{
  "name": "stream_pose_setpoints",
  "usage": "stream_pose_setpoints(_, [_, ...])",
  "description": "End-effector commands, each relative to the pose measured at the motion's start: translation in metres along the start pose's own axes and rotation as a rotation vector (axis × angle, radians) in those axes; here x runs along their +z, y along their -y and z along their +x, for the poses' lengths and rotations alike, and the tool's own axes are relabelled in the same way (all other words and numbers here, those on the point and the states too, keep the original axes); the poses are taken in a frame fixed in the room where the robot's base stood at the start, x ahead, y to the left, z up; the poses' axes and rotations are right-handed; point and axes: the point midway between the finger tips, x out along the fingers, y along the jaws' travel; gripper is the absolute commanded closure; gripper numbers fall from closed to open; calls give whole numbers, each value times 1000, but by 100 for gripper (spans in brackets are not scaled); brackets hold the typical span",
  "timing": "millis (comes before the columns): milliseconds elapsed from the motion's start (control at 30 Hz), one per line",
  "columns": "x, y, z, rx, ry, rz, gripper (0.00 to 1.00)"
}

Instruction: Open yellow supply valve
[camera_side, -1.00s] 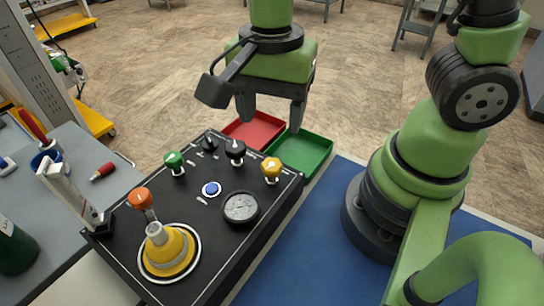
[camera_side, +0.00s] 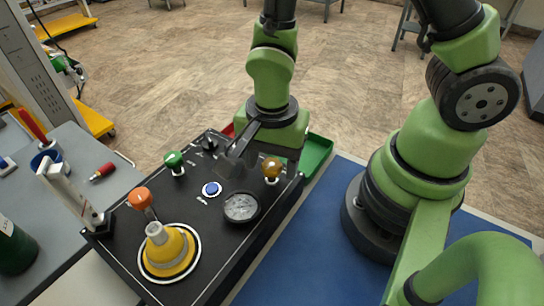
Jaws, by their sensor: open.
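The yellow supply valve knob (camera_side: 272,168) stands on a white stem at the right back edge of the black panel (camera_side: 190,258). It is in shadow now and looks darker. My gripper (camera_side: 262,172) is open, low over the back right of the panel and close to the yellow knob. I cannot tell whether the fingers touch the knob.
A green knob (camera_side: 173,159), an orange knob (camera_side: 140,198), a blue button (camera_side: 212,189), a gauge (camera_side: 241,207) and a yellow cone-shaped fitting (camera_side: 168,251) are on the panel. A green tray (camera_side: 318,152) lies behind. The blue mat (camera_side: 300,258) is clear at front right.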

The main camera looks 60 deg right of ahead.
Motion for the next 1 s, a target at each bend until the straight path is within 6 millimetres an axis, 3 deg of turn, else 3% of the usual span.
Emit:
stream_pose_setpoints(67, [0,0,0,0,0,0,42])
stream_pose_setpoints(267, [0,0,0,0,0,0,88])
stream_pose_setpoints(667, [0,0,0,0,0,-57,89])
stream_pose_setpoints(1000, [0,1,-1,0,0,-306,89])
